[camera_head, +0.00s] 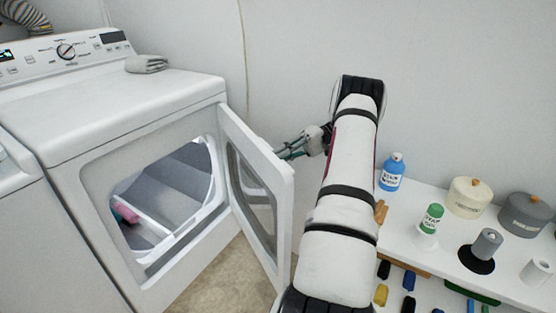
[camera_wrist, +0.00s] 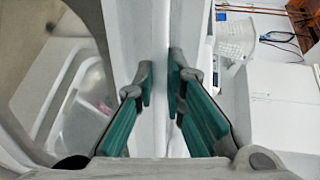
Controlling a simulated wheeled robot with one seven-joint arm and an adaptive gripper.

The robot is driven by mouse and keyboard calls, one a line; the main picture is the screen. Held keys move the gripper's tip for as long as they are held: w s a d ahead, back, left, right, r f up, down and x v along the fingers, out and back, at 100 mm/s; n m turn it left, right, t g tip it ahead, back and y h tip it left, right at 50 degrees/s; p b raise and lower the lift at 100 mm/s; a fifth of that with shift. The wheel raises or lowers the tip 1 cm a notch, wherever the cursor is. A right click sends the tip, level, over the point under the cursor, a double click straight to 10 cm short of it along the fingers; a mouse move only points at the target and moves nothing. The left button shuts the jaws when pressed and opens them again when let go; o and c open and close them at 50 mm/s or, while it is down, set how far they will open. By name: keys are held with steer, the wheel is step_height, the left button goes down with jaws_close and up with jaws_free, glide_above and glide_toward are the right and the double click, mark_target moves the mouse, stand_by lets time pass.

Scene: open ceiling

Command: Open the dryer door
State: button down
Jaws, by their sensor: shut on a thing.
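The white dryer (camera_head: 130,120) stands at the left in the head view. Its door (camera_head: 262,195) is swung wide open on the right side of the opening, and the grey drum inside (camera_head: 170,195) shows. My gripper (camera_head: 297,148) is at the top edge of the door, partly hidden behind it and my arm. In the wrist view, the green fingers of my gripper (camera_wrist: 164,85) are on either side of the white door edge (camera_wrist: 155,35) and shut on it. The drum opening (camera_wrist: 70,100) shows at the left of that view.
A white shelf (camera_head: 440,265) with a blue bottle (camera_head: 391,172), a green-capped container (camera_head: 431,219) and several canisters stands at the right, close to my arm. A folded grey cloth (camera_head: 146,64) lies on the dryer. Bare floor (camera_head: 225,283) shows below the door.

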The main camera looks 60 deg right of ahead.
steer(key=shift+d, duration=0.15)
steer(key=c, duration=1.7)
jaws_free()
steer(key=shift+o, duration=0.2)
